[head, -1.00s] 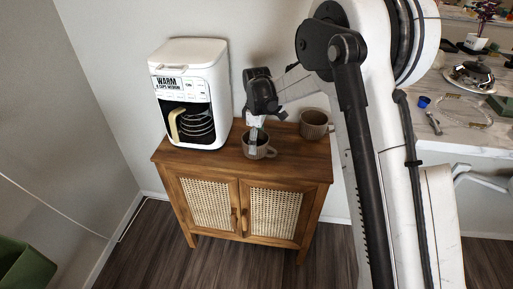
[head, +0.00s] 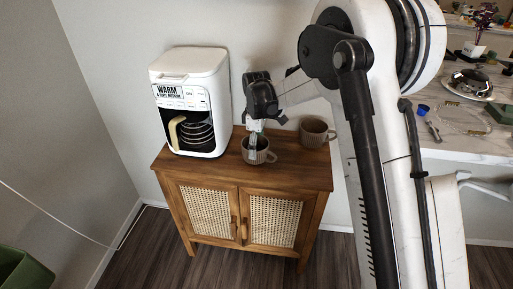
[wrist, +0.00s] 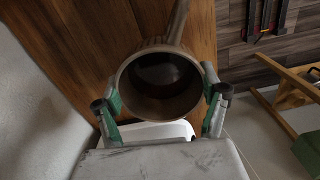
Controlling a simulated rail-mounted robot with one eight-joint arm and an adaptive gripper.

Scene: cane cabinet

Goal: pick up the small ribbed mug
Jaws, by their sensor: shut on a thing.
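A small grey-brown ribbed mug (head: 262,157) is at the front middle of the cabinet top in the head view. My gripper (head: 255,143) reaches down to it from above. In the wrist view the mug (wrist: 128,80) sits between the two green-padded fingers of my gripper (wrist: 163,100). The fingers are shut on its sides, its open mouth faces the camera, and its handle points up in the picture. I cannot tell whether its base touches the wood. A second, similar mug (head: 313,133) stands behind it to the right, apart from my gripper.
The wooden cabinet (head: 195,167) has cane doors. A white coffee maker (head: 205,75) stands on its left side, close to the held mug. A marble-topped counter (head: 450,150) with several objects is at the right. A wall stands behind the cabinet.

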